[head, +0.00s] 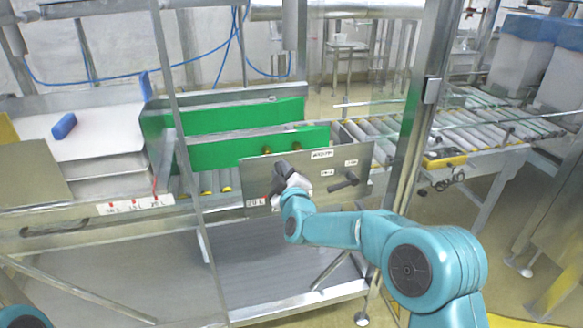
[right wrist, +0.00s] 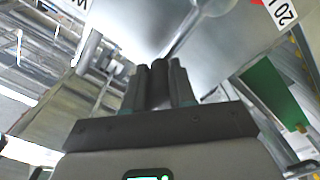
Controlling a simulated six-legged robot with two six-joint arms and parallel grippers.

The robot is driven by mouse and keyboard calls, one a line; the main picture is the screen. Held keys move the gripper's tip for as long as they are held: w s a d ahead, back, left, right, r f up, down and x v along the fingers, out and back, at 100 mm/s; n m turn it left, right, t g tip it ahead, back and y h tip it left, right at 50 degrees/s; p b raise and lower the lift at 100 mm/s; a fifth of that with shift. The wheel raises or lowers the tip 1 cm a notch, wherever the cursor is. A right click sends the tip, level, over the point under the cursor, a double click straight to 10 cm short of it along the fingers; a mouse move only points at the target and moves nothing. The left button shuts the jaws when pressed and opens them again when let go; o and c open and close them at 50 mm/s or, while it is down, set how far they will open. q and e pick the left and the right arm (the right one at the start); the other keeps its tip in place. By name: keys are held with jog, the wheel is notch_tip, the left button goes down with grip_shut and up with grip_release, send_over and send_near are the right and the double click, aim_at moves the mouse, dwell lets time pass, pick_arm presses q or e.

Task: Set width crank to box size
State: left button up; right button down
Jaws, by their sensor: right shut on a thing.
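A grey metal panel (head: 262,171) stands at the front of the machine and carries small white labels, too small to read surely in the head view. My right gripper (head: 284,177) is at the panel's left part and hides what it holds there. In the right wrist view its fingers (right wrist: 160,84) are shut on a dark crank handle (right wrist: 160,70), close to the panel face. A second crank with a black handle (head: 343,182) sticks out on the panel's right side, apart from the gripper. The left gripper is out of view.
Green guide plates (head: 230,118) stand behind the panel. A roller conveyor (head: 470,122) runs to the right. A metal post (head: 412,125) stands right of the panel. A white tray with a blue block (head: 64,126) is at left.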

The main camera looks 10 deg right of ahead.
jog(key=shift+s+a+f+n+p, duration=0.1)
jog(key=shift+a+f+n+p, duration=0.4)
jog(key=shift+a+n, duration=0.85)
jog(key=shift+a+f+n+p, duration=0.2)
jog(key=shift+a+f+n, duration=0.75)
jog(key=shift+n, duration=0.7)
jog(key=shift+s+a+f+n+p, duration=0.1)
jog(key=shift+a+f+n+p, duration=0.35)
jog(key=shift+a+n, duration=0.9)
jog(key=shift+d+f, duration=0.1)
jog(key=shift+f, duration=0.05)
jog(key=c, duration=0.9)
grip_release()
jog(key=shift+w+d, duration=0.1)
jog(key=shift+c, duration=0.2)
jog(key=s, duration=1.6)
jog(key=shift+s+d, duration=0.2)
jog(key=shift+d, duration=0.05)
